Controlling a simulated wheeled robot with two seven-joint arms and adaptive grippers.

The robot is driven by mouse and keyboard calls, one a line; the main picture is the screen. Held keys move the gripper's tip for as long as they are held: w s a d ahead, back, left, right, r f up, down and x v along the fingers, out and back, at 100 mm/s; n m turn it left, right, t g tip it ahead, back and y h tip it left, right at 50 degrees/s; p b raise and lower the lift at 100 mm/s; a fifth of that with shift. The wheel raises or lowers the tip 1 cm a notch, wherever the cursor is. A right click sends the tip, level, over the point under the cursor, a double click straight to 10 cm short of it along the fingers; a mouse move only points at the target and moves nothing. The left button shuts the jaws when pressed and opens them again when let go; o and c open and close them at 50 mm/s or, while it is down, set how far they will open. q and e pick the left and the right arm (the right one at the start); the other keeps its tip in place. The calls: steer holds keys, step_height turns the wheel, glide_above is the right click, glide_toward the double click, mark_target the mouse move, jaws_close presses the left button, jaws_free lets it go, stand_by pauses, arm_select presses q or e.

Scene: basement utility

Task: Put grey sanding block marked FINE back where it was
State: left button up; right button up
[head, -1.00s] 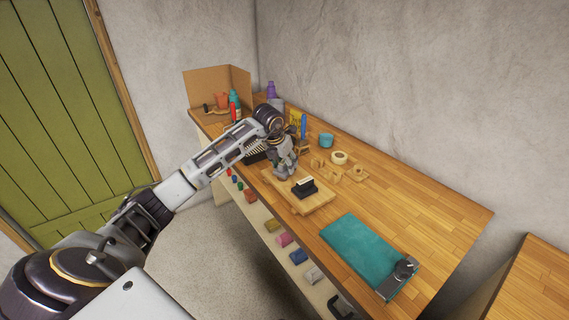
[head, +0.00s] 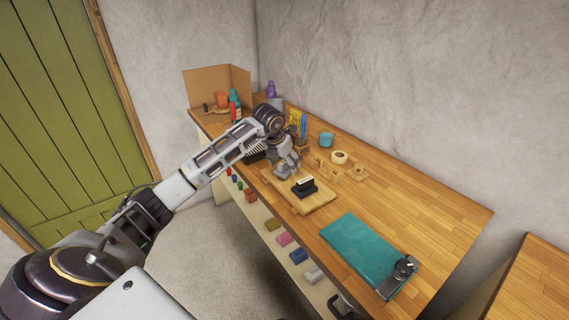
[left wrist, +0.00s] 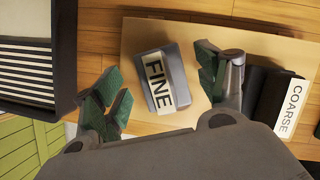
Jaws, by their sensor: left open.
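The grey sanding block (left wrist: 150,95) has a white label reading FINE. In the left wrist view it lies on a pale wooden board, tilted in the picture. My left gripper (left wrist: 159,80) is open, with one green-padded finger on each side of the block and visible gaps between. In the head view the gripper (head: 285,170) is low over the far end of the board (head: 323,198) and hides the FINE block. A black block (left wrist: 262,92) marked COARSE sits on the same board, right of the gripper; it also shows in the head view (head: 303,189). My right gripper is out of view.
A slatted dark holder (left wrist: 30,55) stands left of the gripper. Tape (head: 339,157), a teal cup (head: 326,140) and small wooden pieces lie behind the board. A teal mat (head: 358,250) lies nearer. The bench's right part is bare.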

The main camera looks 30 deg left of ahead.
arm_select(q)
steer(key=shift+s+r, duration=0.2)
steer(key=shift+r, duration=0.45)
steer(key=v, duration=1)
steer(key=shift+s+r, duration=0.25)
steer(key=shift+r, duration=0.1)
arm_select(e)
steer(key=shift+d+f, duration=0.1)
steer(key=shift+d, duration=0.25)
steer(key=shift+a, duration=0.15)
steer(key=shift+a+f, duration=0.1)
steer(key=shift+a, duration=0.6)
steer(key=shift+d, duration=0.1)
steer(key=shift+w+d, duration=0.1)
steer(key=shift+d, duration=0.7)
